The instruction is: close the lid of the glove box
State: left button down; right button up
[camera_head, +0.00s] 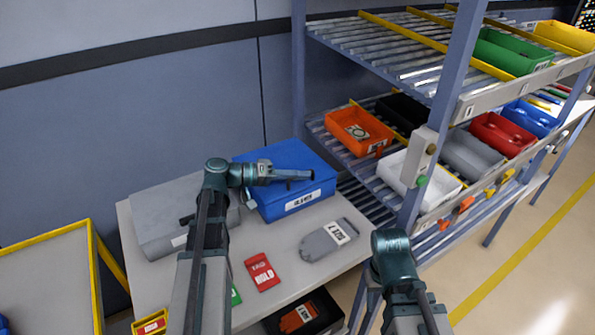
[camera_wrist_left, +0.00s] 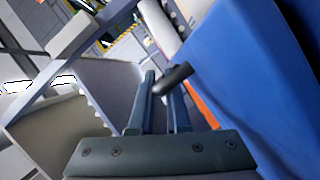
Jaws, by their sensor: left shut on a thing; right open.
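The blue box (camera_head: 285,203), which I take to be the glove box, stands on the grey table with a white label on its front. Its blue top is partly hidden by my left gripper, and I cannot tell whether the lid is fully down. My left gripper (camera_head: 292,175) reaches across the box from the left. In the left wrist view, its fingers (camera_wrist_left: 160,100) are shut on a black handle (camera_wrist_left: 174,77), with a blue surface (camera_wrist_left: 245,85) of the box close on the right. My right arm shows at the lower right in the head view, but its gripper is hidden.
A grey case (camera_head: 160,215) stands left of the blue box. A grey labelled piece (camera_head: 325,243) and a red card (camera_head: 262,272) lie on the table (camera_head: 290,268) in front. A rack with coloured bins, including an orange bin (camera_head: 345,135), stands to the right.

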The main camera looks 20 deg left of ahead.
pick_arm(q)
jog(key=shift+s+f, duration=0.1)
jog(key=shift+f, duration=0.3)
jog(key=shift+d, duration=0.1)
jog(key=c, duration=1.2)
grip_release()
jog(key=shift+f, duration=0.1)
jog(key=shift+o, duration=0.2)
jog(key=shift+s+a+r, duration=0.15)
jog(key=shift+a+r, duration=0.05)
jog(key=shift+a, duration=0.2)
jog(key=p+v, duration=0.2)
jog(key=v, duration=1.1)
jog(key=shift+p, duration=0.3)
jog(key=shift+d, duration=0.1)
